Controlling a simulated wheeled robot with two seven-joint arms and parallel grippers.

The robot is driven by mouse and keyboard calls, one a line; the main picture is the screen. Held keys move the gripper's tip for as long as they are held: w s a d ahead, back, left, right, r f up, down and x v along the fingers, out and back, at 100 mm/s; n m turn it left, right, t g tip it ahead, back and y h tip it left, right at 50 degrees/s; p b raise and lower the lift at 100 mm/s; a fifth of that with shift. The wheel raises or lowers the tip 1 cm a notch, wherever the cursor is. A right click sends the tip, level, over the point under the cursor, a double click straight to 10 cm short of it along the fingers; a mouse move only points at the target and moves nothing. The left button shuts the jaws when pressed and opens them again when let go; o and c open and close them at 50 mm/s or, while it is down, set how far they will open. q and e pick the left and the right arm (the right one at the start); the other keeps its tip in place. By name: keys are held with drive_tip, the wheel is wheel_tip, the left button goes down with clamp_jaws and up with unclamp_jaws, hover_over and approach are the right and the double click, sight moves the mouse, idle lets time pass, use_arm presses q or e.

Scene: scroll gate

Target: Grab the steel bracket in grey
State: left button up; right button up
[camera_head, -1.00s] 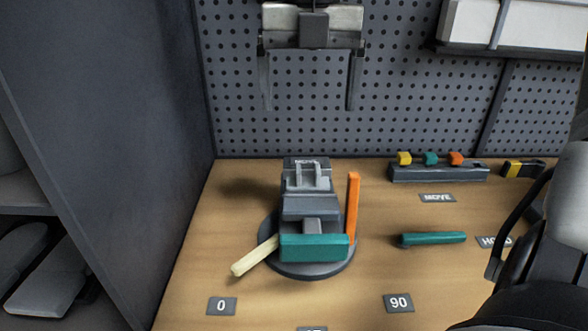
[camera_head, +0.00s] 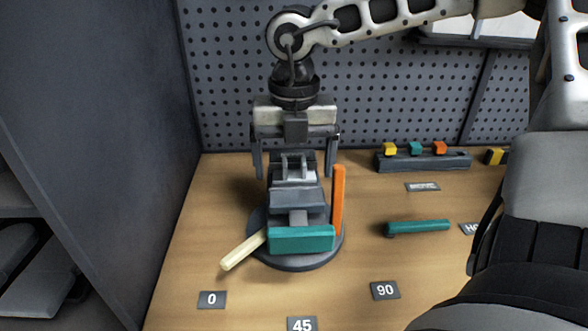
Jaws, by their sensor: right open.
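The grey steel bracket (camera_head: 293,177), a small light-grey piece with two uprights, sits on top of the dark grey vise-like fixture (camera_head: 297,200) in the head view. The fixture stands on a round dark base and has a teal block (camera_head: 301,239) at its front. My right gripper (camera_head: 297,168) points down just above and behind the bracket. Its two fingers are wide apart, one to each side of the bracket, and nothing is between them in a grip. Whether the fingers are level with the bracket in depth is hard to tell. My left gripper is not in view.
An orange upright bar (camera_head: 338,205) stands close at the fixture's right. A cream handle (camera_head: 243,250) sticks out front left. A teal bar (camera_head: 418,227) lies to the right. A switch rail (camera_head: 422,162) stands behind. A dark wall (camera_head: 90,150) bounds the left.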

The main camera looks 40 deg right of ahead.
drive_tip(key=c, duration=1.2)
